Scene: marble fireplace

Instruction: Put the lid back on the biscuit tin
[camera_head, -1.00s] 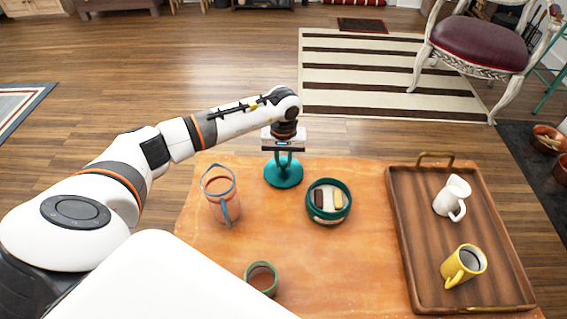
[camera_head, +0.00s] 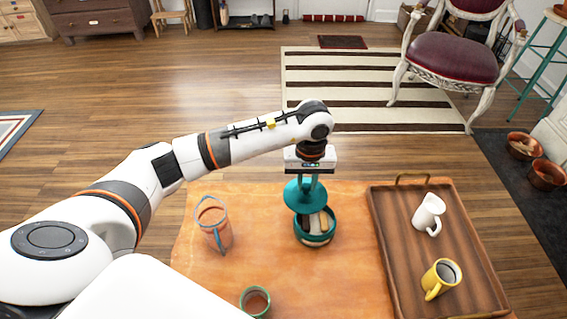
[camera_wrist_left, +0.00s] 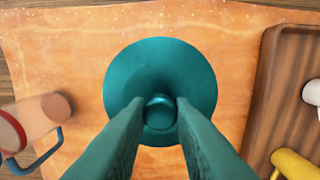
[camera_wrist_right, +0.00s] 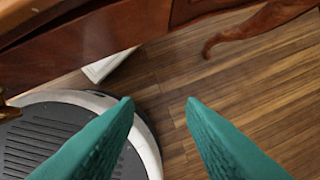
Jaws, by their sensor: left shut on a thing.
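The teal lid (camera_head: 303,198) is held in the air by my left gripper (camera_head: 308,181), which is shut on its round knob (camera_wrist_left: 160,112). In the head view the lid overlaps the back left part of the open teal tin (camera_head: 314,240). Biscuits (camera_head: 318,222) show at the tin's front and right. In the left wrist view the lid (camera_wrist_left: 160,70) looks level and hides the tin. My right gripper (camera_wrist_right: 160,105) is open and empty over the floor, seen only in the right wrist view.
A wooden tray (camera_head: 400,270) on the right holds a white pitcher (camera_head: 429,214) and a yellow mug (camera_head: 440,279). The tabletop (camera_head: 345,280) before the tin is bare.

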